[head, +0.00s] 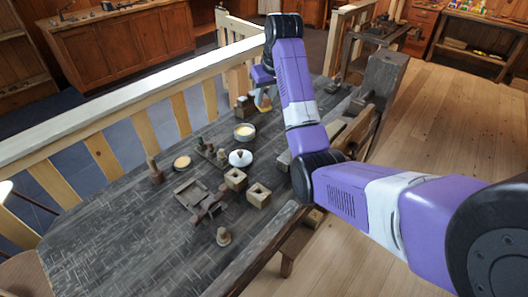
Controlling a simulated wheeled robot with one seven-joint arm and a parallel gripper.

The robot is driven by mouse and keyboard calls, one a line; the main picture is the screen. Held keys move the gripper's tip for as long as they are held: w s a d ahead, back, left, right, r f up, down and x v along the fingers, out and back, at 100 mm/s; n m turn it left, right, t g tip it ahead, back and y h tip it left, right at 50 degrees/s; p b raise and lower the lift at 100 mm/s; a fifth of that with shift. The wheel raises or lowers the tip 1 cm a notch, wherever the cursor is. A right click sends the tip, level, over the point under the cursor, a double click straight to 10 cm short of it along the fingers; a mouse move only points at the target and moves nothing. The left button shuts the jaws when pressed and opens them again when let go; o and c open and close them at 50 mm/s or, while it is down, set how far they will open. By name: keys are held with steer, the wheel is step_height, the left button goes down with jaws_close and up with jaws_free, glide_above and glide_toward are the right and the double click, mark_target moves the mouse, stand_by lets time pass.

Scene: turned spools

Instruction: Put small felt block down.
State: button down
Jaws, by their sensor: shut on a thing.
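My gripper (263,97) is at the far end of the dark workbench (105,235), small in the head view and partly behind my arm. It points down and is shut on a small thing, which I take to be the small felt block. The block is too small and too hidden to make out clearly. I cannot tell whether it touches the bench top or hangs just above it. A brown wooden block (245,106) stands close to the left of the gripper.
A wooden railing (130,100) runs along the left. The near left bench top is clear.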

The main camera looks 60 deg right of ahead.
step_height(320, 180, down, 20)
steer(key=shift+r+p, duration=0.25)
steer(key=shift+p, duration=0.7)
steer(key=c, duration=1.1)
jaws_free()
steer(key=shift+f, duration=0.1)
steer(key=shift+o, duration=0.2)
steer(key=v, duration=1.2)
steer(key=shift+w, duration=0.1)
